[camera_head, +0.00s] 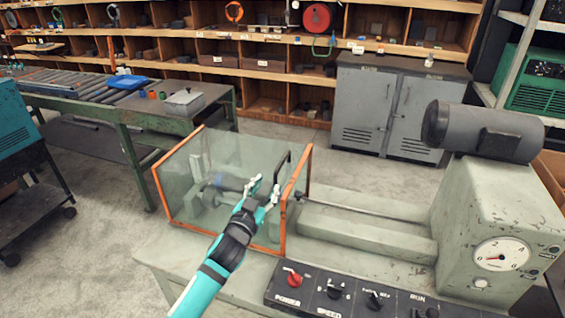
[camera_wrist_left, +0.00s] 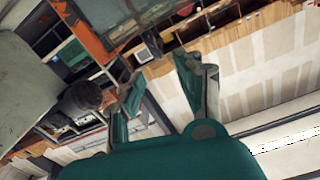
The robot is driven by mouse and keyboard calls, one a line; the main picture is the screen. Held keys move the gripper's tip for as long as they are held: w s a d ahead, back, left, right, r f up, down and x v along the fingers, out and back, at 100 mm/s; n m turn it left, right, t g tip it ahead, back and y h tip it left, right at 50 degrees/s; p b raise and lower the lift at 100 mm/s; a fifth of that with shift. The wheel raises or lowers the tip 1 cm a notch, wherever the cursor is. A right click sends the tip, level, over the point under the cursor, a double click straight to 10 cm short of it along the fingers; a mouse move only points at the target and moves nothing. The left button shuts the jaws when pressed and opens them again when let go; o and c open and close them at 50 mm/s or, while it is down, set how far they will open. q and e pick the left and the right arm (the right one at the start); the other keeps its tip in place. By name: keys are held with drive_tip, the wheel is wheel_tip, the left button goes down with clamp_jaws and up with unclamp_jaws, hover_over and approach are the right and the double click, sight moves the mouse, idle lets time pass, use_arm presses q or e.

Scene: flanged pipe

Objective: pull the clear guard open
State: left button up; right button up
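The clear guard (camera_head: 205,150) is a see-through box with orange edges, on the left end of the grey machine in the head view. It covers a dark and grey rotating part (camera_head: 226,182). A black bar handle (camera_head: 286,160) shows near its right end. My left gripper (camera_head: 265,190) is at the guard's front right, close to the handle, with its fingers apart. I cannot tell whether it touches the handle. In the left wrist view, the two fingers (camera_wrist_left: 165,85) are spread with nothing clearly between them; an orange-edged clear pane (camera_wrist_left: 125,18) lies beyond. My right gripper is not in view.
A control panel (camera_head: 350,298) with a red knob lines the machine's front edge. A grey motor (camera_head: 482,131) sits above a dial housing on the right. A roller table (camera_head: 150,115) stands behind left. Grey cabinets (camera_head: 385,112) are at the back, with bare floor before them.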

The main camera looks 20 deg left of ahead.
sight(280, 163)
use_arm(q)
drive_tip(key=w, duration=0.8)
drive_tip(key=w+p, duration=0.1)
drive_tip(key=w, duration=0.2)
drive_tip(key=shift+w+d, duration=0.3)
drive_tip(key=shift+w, duration=0.1)
clamp_jaws()
